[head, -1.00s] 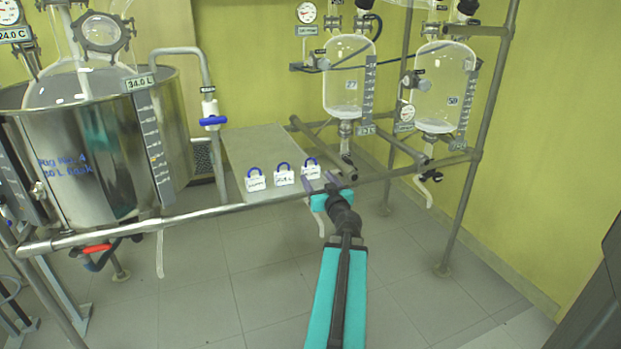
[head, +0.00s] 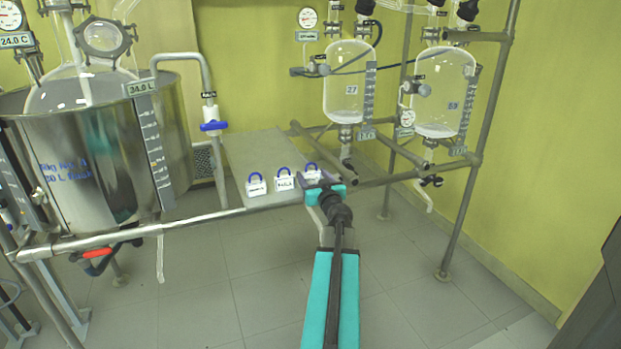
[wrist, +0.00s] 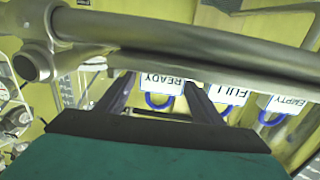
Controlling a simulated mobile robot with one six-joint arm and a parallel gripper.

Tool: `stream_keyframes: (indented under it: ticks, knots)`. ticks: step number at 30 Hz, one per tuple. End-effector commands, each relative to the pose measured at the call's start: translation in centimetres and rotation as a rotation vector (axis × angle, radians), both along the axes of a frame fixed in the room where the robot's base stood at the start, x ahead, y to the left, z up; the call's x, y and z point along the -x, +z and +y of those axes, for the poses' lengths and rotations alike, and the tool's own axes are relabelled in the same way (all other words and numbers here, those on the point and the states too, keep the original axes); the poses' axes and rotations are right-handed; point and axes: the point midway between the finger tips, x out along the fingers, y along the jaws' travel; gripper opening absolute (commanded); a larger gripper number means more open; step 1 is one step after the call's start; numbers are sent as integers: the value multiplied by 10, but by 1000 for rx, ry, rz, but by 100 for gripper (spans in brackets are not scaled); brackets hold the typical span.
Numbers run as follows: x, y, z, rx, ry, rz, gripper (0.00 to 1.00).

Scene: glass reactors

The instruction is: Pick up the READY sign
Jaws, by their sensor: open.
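The READY sign (wrist: 163,84) is a small white tag with a blue loop, its text upside down in the wrist view. In the head view it is the rightmost sign (head: 312,173) of the row on the grey shelf (head: 265,150). My gripper (head: 319,179) is open at this sign, partly covering its lower right in the head view. In the wrist view the dark fingers (wrist: 160,92) lie on either side of the READY sign and its blue loop. I cannot tell whether they touch it.
The FULL sign (wrist: 227,93) is close beside one finger, with the EMPTY sign (wrist: 287,104) beyond. A metal rail (wrist: 200,45) crosses close by the gripper. A steel tank (head: 85,180) stands left; glass vessels (head: 345,95) hang at right.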

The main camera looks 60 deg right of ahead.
Motion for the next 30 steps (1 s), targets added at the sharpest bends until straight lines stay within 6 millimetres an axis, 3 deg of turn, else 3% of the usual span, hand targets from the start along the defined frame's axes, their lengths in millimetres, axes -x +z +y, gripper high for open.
stream_keyframes:
  ticks: [8, 22, 30]
  knots:
    - [-3, 1, -3, 0, 0, 0, 61]
    - [-34, 6, -27, -1, -1, -1, 61]
    - [-41, 5, -32, 0, -1, 0, 61]
